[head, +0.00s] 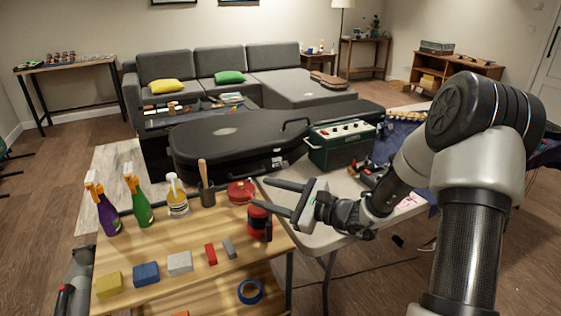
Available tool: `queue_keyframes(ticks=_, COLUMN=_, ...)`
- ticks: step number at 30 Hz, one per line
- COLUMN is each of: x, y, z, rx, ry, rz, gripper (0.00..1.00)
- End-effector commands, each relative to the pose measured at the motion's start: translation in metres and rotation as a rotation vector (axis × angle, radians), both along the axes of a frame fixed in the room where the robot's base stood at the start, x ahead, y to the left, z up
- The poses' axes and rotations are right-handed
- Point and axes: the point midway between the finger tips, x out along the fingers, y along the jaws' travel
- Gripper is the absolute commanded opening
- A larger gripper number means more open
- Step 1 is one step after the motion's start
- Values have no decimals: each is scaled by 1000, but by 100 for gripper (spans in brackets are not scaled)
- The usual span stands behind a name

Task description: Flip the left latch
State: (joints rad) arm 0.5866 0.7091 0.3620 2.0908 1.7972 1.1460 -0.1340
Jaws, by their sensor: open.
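A closed black guitar case (215,143) lies behind the wooden table. A small silver latch (277,163) shows on the case's front side, towards its right part. I cannot make out any other latch at this size. My gripper (257,194) is open and empty, its two fingers pointing left.
The wooden table (215,275) holds spray bottles (108,213), a mallet (206,185), a red can (258,222), a round red tin (241,190), several coloured blocks and blue tape (250,291). A green amplifier (341,146) stands right of the case. A grey sofa (200,72) is behind.

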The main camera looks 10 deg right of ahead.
Motion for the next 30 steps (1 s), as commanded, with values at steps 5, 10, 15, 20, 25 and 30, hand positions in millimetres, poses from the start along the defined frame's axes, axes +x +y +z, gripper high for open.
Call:
queue_keyframes(ticks=5, x=54, y=-82, z=-46, rx=262, ry=105, rz=-355, gripper=44)
queue_keyframes(ticks=10, x=70, y=-133, z=-82, rx=389, ry=162, rz=-561, gripper=44)
queue_keyframes(ticks=15, x=80, y=-144, z=-93, rx=419, ry=176, rz=-614, gripper=44)
queue_keyframes(ticks=20, x=104, y=-135, z=-93, rx=419, ry=174, rz=-613, gripper=44)
queue_keyframes(ticks=25, x=139, y=-123, z=-94, rx=418, ry=173, rz=-611, gripper=44)
queue_keyframes(ticks=30, x=175, y=-112, z=-94, rx=416, ry=174, rz=-610, gripper=44)
